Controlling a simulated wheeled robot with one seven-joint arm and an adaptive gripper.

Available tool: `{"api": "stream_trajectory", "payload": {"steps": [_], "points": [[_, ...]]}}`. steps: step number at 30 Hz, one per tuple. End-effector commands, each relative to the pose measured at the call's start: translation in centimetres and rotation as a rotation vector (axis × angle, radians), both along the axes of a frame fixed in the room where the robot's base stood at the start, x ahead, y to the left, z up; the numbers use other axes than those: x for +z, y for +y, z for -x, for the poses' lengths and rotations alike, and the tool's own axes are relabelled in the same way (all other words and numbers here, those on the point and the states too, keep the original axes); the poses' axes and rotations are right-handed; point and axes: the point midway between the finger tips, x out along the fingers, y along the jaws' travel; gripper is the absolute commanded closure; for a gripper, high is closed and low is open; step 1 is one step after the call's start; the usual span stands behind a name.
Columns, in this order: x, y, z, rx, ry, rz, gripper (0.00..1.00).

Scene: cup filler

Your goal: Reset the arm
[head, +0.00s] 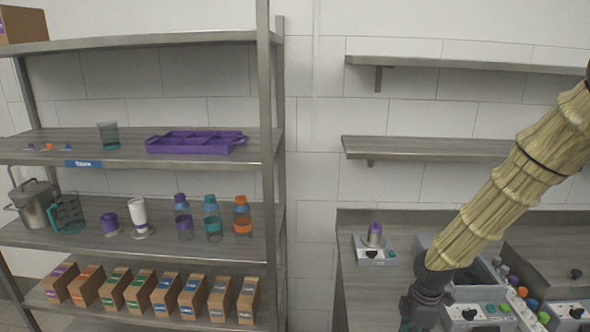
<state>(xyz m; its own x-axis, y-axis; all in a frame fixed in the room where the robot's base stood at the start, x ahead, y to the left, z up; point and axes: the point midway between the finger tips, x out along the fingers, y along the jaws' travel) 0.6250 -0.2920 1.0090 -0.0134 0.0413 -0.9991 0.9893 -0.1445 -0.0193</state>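My arm, in a pale yellow wrinkled sleeve with a black band, comes in from the upper right and slants down to the left. My gripper (424,306) is a dark shape at the sleeve's lower end, over the front of the counter (362,290). Its fingertips are hidden or cut off at the bottom edge, so I cannot tell whether it is open or holds anything.
A small machine with a purple-topped metal cup (375,236) stands behind my gripper. Machines with knobs (467,312) and several coloured bottles (522,292) lie right. A metal shelf (215,160) at left bears a purple tray (196,143). Two wall shelves (430,148) are empty.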

Motion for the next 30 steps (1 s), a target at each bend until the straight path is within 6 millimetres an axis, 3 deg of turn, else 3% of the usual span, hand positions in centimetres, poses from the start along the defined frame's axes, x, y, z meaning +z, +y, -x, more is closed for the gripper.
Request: {"api": "stream_trajectory", "payload": {"steps": [11,21,30], "points": [[-8.7,3.5,4.8,-0.249,0.045,-0.066,0.68],[-20.6,7.3,14.2,-0.715,0.102,-0.099,0.68],[-28.5,7.9,23.6,-1.135,0.1,-0.043,0.68]]}}
